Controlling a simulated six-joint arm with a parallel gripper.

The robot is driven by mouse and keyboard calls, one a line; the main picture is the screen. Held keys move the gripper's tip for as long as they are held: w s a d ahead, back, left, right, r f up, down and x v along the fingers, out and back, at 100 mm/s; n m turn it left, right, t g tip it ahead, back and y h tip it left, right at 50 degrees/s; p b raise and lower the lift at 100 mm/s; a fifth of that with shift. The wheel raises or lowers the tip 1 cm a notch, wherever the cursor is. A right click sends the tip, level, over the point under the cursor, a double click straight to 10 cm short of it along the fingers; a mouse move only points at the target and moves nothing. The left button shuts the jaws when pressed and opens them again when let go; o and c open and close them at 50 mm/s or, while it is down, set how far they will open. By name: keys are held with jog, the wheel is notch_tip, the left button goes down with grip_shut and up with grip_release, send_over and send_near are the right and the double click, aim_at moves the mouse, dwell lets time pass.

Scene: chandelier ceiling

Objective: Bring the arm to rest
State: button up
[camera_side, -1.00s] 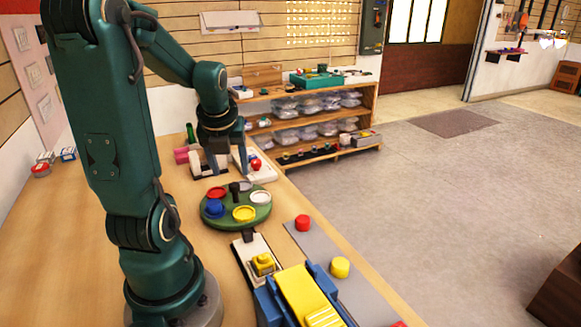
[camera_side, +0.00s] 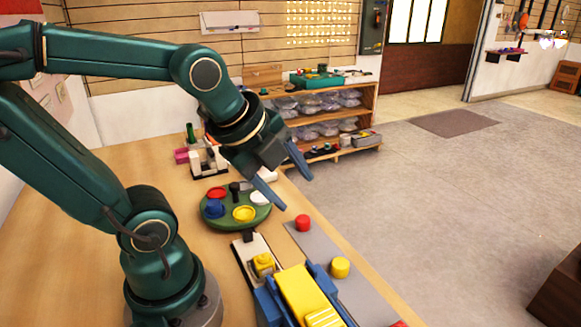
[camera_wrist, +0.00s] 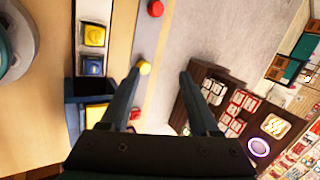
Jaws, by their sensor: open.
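My gripper (camera_side: 292,190) is open and empty in the side view. It hangs in the air above the right part of the bench, tilted down to the right, with its fingers apart. In the wrist view my gripper (camera_wrist: 160,70) shows two dark fingers with a wide gap and nothing held between them.
A green turntable (camera_side: 236,221) with coloured discs stands below my gripper. A grey strip (camera_side: 318,247) carries a red piece (camera_side: 303,223) and a yellow piece (camera_side: 340,267). A blue and yellow device (camera_side: 300,295) is at the front. Shelves (camera_side: 330,128) stand behind; floor at right is open.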

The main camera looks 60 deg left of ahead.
jog(key=s+d+f+n+h, duration=0.1)
jog(key=s+d+n, duration=0.3)
jog(key=n, duration=1.1)
jog(key=shift+s+d+n+g+h, duration=0.2)
jog(key=shift+n+g+h, duration=0.1)
jog(key=shift+n+g, duration=0.1)
jog(key=shift+a+f, duration=0.1)
jog(key=shift+o, duration=1.2)
